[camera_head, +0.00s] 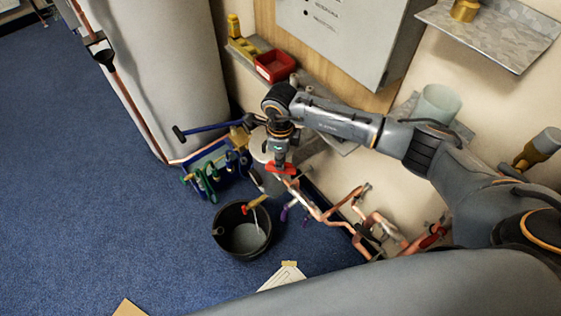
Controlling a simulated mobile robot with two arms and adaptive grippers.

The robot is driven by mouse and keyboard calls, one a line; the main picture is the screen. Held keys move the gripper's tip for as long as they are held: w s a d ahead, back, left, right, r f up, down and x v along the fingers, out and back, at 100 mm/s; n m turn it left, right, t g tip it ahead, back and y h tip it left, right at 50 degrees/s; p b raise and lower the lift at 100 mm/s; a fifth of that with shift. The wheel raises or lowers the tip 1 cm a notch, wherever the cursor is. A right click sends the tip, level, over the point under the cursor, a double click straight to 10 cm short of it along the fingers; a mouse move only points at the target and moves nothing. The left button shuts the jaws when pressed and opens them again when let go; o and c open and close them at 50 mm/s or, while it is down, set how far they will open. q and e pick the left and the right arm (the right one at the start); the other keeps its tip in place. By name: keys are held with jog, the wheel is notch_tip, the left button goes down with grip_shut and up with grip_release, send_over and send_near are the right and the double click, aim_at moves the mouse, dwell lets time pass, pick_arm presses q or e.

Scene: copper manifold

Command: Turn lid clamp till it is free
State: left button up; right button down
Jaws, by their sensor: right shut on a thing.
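My right arm reaches in from the right, and my right gripper (281,158) points down above the copper pipework. It is shut on a small red part (285,169), which looks like a handle or clamp. The fingers hide much of it, so I cannot tell for certain that it is the lid clamp. Copper pipes (312,208) run from just below the gripper down to the right along the wall. A pale round surface (262,147) shows beside and behind the gripper. My left gripper is not in view.
A black bucket (219,243) stands on the blue carpet below the gripper. A rack of coloured tools (207,178) stands to the left, by a large grey cylinder (165,70). A red bin (275,66) and a grey cabinet (345,35) are behind. The carpet at left is clear.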

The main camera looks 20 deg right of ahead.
jog(key=shift+n, duration=0.4)
jog(key=c, duration=1.4)
grip_release()
